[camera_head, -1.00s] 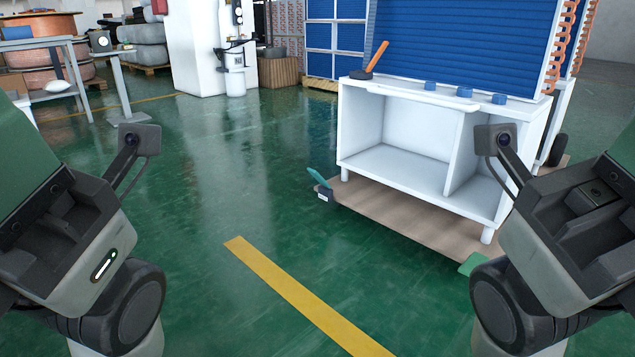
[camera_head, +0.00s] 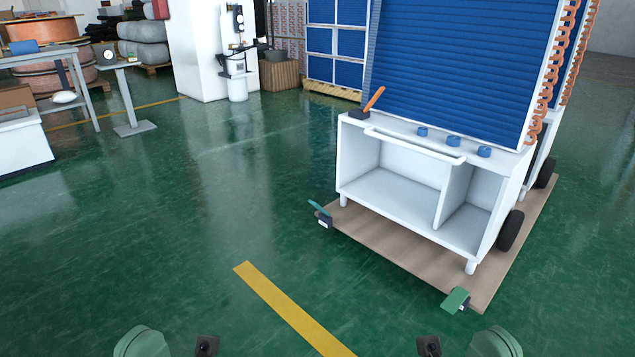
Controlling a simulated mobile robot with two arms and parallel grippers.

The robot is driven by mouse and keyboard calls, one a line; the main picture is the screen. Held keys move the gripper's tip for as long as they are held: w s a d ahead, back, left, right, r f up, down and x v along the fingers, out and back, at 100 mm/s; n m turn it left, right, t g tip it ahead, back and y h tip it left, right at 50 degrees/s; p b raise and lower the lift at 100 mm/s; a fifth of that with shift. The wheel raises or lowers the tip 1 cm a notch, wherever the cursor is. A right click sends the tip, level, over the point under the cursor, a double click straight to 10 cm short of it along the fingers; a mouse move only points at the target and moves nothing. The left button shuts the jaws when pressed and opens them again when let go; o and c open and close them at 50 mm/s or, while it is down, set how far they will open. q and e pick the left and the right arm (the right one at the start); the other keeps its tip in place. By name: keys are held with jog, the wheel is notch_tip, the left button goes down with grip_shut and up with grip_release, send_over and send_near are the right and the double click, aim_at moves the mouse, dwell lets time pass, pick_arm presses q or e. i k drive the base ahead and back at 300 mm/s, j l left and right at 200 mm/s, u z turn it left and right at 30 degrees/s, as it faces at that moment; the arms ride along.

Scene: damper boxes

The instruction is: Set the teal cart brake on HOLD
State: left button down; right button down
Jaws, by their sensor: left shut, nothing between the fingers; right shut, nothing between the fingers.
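The teal brake pedal (camera_head: 317,207) sits at the left front corner of the white cart's wooden base board (camera_head: 400,246). It slants, with its raised end up and to the left, above a small dark block (camera_head: 325,223) with a pale label too small to read. A green pedal (camera_head: 455,300) with a dark labelled block shows at the board's front right corner. The white cart (camera_head: 405,195) stands on the board. My two arms show only as small parts at the bottom edge. The fingers of both grippers are out of view.
An orange-handled lever (camera_head: 374,98) and several blue knobs (camera_head: 453,141) are on the cart top, before a blue finned coil (camera_head: 455,65). The green floor (camera_head: 180,220) is clear left of and before the cart, with a yellow line (camera_head: 292,310). Tables (camera_head: 50,62) stand far left.

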aim_at(315, 204)
jog(key=z, duration=0.3)
jog(key=i+j+z, duration=0.3)
jog(key=z, duration=0.15)
jog(key=i+j+z, duration=0.4)
jog(key=i+j, duration=0.2)
jog(key=j, duration=0.15)
jog(key=i+j+z, duration=0.1)
jog(key=j, duration=0.25)
jog(key=i+j, duration=0.45)
jog(key=j, duration=0.3)
jog(key=i+j+z, duration=0.1)
jog(key=j, duration=0.3)
jog(key=i+j, duration=0.25)
jog(key=i+j+z, duration=0.1)
jog(key=j, duration=0.4)
jog(key=i, duration=0.1)
